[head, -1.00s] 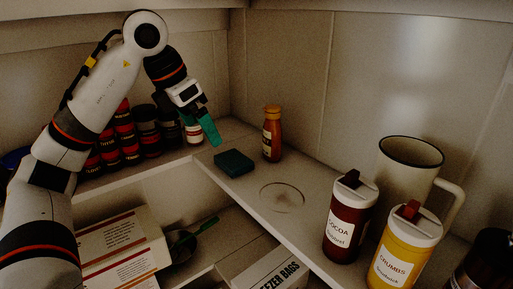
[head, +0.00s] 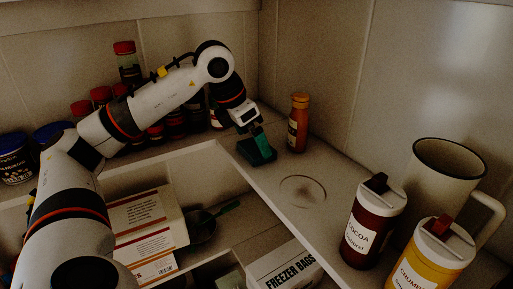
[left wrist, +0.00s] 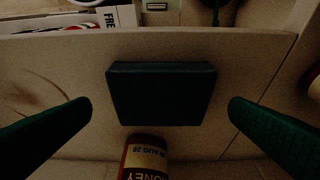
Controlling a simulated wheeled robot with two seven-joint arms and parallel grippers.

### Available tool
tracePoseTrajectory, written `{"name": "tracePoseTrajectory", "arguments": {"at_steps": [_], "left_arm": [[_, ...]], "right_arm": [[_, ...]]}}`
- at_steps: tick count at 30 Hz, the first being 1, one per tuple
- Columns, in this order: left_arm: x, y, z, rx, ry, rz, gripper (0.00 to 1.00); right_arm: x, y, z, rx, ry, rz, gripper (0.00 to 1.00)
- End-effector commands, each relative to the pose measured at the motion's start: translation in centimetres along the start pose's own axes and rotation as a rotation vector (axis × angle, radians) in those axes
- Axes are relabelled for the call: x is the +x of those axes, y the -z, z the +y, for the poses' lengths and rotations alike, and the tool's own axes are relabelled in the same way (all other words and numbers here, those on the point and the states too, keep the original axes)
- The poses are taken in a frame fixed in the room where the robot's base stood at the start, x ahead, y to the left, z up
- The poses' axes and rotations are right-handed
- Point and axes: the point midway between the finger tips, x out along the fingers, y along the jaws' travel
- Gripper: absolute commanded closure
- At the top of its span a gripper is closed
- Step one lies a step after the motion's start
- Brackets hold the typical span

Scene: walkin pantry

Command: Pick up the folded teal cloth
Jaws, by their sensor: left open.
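The folded teal cloth (head: 258,152) lies flat on the shelf near the inner corner, a dark teal square block. In the left wrist view the cloth (left wrist: 160,94) sits between and a little beyond the two green fingers, touching neither. My left gripper (head: 262,143) is over the cloth in the head view and hides part of it. In the left wrist view my left gripper (left wrist: 160,122) is open, its fingers wide apart and empty. My right gripper does not show.
A honey bottle (head: 298,124) stands close beside the cloth; it also shows in the left wrist view (left wrist: 146,158). A cocoa canister (head: 373,222), a crumbs canister (head: 432,258) and a large mug (head: 446,172) stand to the right. Several jars line the back shelf. The shelf around a ring mark (head: 303,190) is clear.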

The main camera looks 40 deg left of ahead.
Motion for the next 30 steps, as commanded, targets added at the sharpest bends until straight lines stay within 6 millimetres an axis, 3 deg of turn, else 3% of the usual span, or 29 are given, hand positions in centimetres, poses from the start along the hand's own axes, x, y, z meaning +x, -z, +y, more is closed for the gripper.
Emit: {"name": "tracePoseTrajectory", "arguments": {"at_steps": [6, 13, 21, 30], "left_arm": [[2.4, 0.0, 0.0, 0.0, 0.0, -0.001, 0.0], [2.6, 0.0, -0.1, 0.0, 0.001, 0.0, 0.0], [2.5, 0.0, -0.1, 0.0, 0.001, 0.001, 0.41], [2.0, 0.3, 0.0, 0.0, 0.0, 0.005, 0.41]], "right_arm": [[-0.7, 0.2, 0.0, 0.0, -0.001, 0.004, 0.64], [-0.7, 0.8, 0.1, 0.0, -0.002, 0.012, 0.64], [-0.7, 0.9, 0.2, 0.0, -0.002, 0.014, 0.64], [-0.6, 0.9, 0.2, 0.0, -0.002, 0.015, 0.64]]}}
